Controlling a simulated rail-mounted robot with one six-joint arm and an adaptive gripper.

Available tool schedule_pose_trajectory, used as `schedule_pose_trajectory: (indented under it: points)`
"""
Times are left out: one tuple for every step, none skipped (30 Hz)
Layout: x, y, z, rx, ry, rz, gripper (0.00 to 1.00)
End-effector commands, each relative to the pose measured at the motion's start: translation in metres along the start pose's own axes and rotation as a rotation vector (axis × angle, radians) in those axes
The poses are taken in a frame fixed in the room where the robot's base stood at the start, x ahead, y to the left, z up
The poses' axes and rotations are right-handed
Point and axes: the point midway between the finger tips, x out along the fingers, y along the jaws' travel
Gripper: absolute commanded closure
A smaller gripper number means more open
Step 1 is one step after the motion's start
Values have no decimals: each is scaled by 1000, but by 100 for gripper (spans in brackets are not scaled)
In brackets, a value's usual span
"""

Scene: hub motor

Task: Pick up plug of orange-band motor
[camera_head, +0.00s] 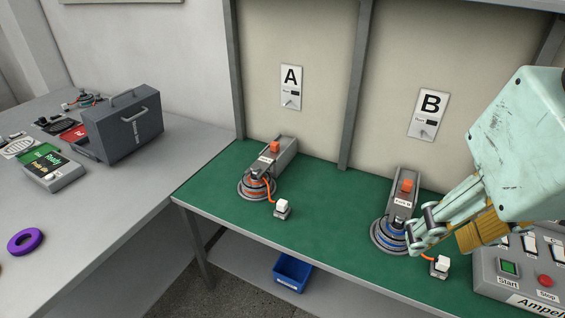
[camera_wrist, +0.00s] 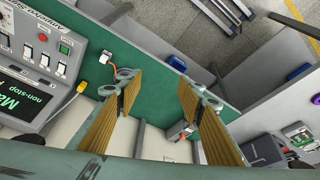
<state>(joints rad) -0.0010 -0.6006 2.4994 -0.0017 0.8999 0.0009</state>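The orange-band motor (camera_head: 257,187) sits on the green bench in front of station A in the head view. An orange cable runs from it to its white plug (camera_head: 283,207), which stands in a small grey holder to its right. A blue-band motor (camera_head: 388,236) sits at station B, with its own white plug (camera_head: 441,264) to the right; that plug also shows in the wrist view (camera_wrist: 104,57). My gripper (camera_head: 421,229) is above the B motor and partly covers it. In the wrist view my gripper (camera_wrist: 156,84) has its fingers wide apart, with nothing between them.
A control box (camera_head: 525,265) with buttons stands at the bench's right end. A grey toolbox (camera_head: 125,130) and a purple ring (camera_head: 25,241) are on the left table. A blue bin (camera_head: 291,272) is below the bench. The bench between the stations is clear.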

Motion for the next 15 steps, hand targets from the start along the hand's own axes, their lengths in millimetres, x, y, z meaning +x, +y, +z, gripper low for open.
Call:
schedule_pose_trajectory:
  points:
    - [0,0,0,0,0,0,65]
    - [0,0,0,-1,0,0,65]
    - [0,0,-1,-2,-1,0,65]
    - [0,0,-2,-3,-1,0,65]
    - [0,0,-2,-4,-2,-1,65]
    - [0,0,-4,-7,-3,-1,65]
    - [0,-1,-5,-10,-3,-1,65]
    - [0,-1,-7,-13,-4,-1,65]
    - [1,-1,-10,-18,-6,-2,65]
    - [1,-2,-12,-23,-8,-2,65]
    - [2,-2,-14,-28,-10,-3,65]
    - [2,-3,-18,-35,-13,-4,65]
    - [3,-3,-22,-42,-15,-4,65]
    - [4,-4,-25,-49,-18,-5,65]
    - [5,-4,-30,-60,-21,-6,65]
